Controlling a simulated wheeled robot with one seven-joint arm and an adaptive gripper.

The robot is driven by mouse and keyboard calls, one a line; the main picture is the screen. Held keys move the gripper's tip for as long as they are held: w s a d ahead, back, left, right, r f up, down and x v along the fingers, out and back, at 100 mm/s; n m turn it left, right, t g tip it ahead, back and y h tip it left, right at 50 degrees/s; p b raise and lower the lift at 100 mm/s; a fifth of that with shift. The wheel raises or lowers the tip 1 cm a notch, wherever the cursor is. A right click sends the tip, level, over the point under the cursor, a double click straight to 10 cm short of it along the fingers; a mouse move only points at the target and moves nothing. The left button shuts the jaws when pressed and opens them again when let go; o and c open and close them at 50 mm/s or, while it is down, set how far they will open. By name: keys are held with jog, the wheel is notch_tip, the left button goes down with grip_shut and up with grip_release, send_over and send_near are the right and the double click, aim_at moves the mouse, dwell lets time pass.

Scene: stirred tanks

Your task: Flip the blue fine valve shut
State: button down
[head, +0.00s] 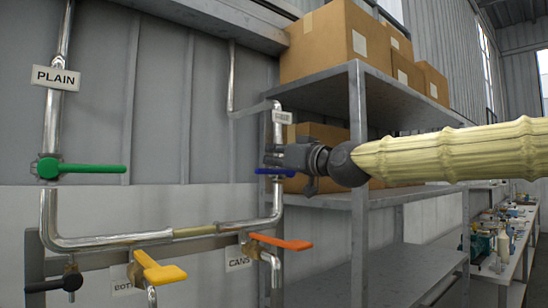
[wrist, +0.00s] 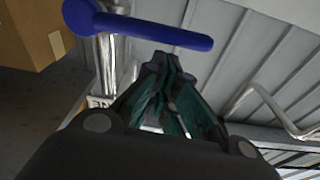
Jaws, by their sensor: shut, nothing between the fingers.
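The blue valve handle (head: 284,171) sits on the right-hand upright pipe, under a small label (head: 283,117) too small to read surely. The handle lies about level, across the pipe. In the wrist view the blue handle (wrist: 155,30) runs across the top, its round hub at the upper left. My gripper (head: 270,158) is right at the handle in the head view, coming from the right, and covers part of the pipe. In the wrist view my gripper (wrist: 162,62) has its fingertips together and empty, just below the bar; I cannot tell whether they touch it.
A green handle (head: 95,168) lies level under the PLAIN sign (head: 56,77). Below are a yellow handle (head: 160,269), an orange handle (head: 281,242) and a black handle (head: 55,284). A metal shelf (head: 358,200) with cardboard boxes (head: 335,43) stands close behind my gripper.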

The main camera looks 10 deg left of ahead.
jog(key=s+d+r, duration=0.1)
jog(key=s+d, duration=0.4)
jog(key=d, duration=0.2)
jog(key=shift+s+d+r+b, duration=0.25)
jog(key=shift+d+b, duration=0.05)
jog(key=shift+b, duration=0.15)
dwell(0.4)
